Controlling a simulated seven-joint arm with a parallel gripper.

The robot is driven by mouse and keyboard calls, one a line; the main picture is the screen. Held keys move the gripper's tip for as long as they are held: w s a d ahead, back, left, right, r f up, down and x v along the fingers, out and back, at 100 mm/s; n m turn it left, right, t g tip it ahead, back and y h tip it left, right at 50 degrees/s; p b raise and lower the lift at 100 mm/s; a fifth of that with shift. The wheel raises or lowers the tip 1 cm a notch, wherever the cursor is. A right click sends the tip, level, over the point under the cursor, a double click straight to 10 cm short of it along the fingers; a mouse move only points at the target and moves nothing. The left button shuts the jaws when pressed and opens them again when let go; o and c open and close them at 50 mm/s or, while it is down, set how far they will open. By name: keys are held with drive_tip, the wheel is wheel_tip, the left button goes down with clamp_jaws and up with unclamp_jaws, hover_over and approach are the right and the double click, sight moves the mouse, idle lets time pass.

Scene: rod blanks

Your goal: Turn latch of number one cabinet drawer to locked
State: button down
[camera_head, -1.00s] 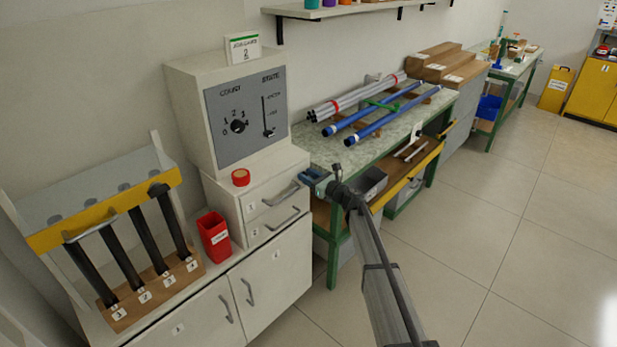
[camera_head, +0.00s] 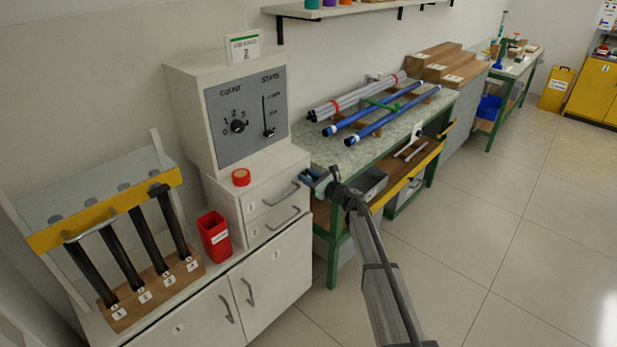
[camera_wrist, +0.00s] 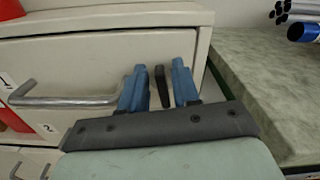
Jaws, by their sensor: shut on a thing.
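The number one drawer (camera_head: 265,198) is the upper drawer of the white cabinet and looks closed. In the wrist view its face (camera_wrist: 90,60) carries a grey bar handle (camera_wrist: 65,99) and a label 1 (camera_wrist: 7,80). A small dark latch (camera_wrist: 161,87) stands near the face's right end, nearly upright in that view. My gripper (camera_wrist: 159,88) has its blue fingers on either side of the latch and is shut on it. In the head view my gripper (camera_head: 310,180) is at the drawer's right end, and the latch is hidden there.
Drawer two (camera_head: 273,226) is directly below. A red tape roll (camera_head: 241,177) lies on the cabinet top, with a red bin (camera_head: 214,236) to the left. A green-framed workbench (camera_head: 345,155) stands close on the right, holding blue tubes (camera_head: 392,114). The floor on the right is clear.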

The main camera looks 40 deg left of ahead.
drive_tip(key=shift+s+f+n, duration=0.1)
drive_tip(key=shift+s+n, duration=0.05)
drive_tip(key=shift+n, duration=1)
drive_tip(key=shift+s+f+n, duration=0.1)
drive_tip(key=shift+s+n, duration=0.1)
drive_tip(key=shift+n, duration=0.9)
drive_tip(key=shift+s+f+n, duration=0.1)
drive_tip(key=shift+s+n, duration=0.05)
drive_tip(key=shift+n, duration=1)
drive_tip(key=c, duration=1.2)
unclamp_jaws()
drive_tip(key=shift+s+n, duration=0.1)
drive_tip(key=shift+n, duration=0.2)
drive_tip(key=shift+d, duration=0.1)
drive_tip(key=shift+d, duration=3.95)
drive_tip(key=shift+w, duration=0.2)
